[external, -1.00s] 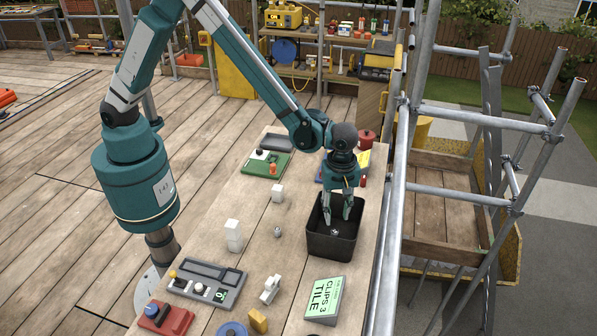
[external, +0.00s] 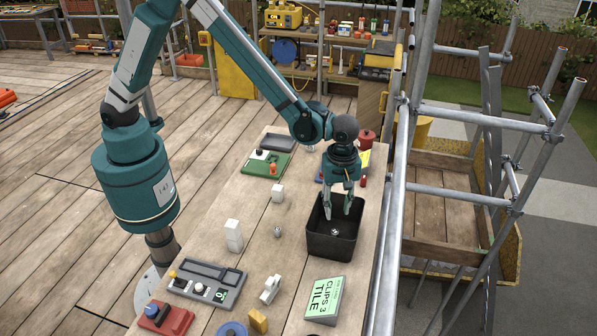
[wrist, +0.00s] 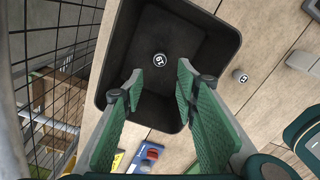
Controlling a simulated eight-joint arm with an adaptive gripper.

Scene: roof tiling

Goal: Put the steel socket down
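A small round steel socket with a marked dark face (wrist: 159,59) lies on the floor of the black bin (wrist: 215,42); it also shows in the external view (external: 335,231). The bin (external: 331,246) stands on the wooden bench. My gripper (external: 338,211) is above the bin with its fingertips near the rim level. In the wrist view my gripper (wrist: 158,75) has its two green fingers apart, with nothing between them. A second small steel socket (wrist: 240,76) stands on the bench beside the bin, also visible in the external view (external: 277,231).
A green clips-and-tile box (external: 325,300) lies in front of the bin. White blocks (external: 233,235), a grey tray panel (external: 207,282) and a green board (external: 266,164) are on the bench. Scaffold tubes (external: 399,200) run along the bench's right side.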

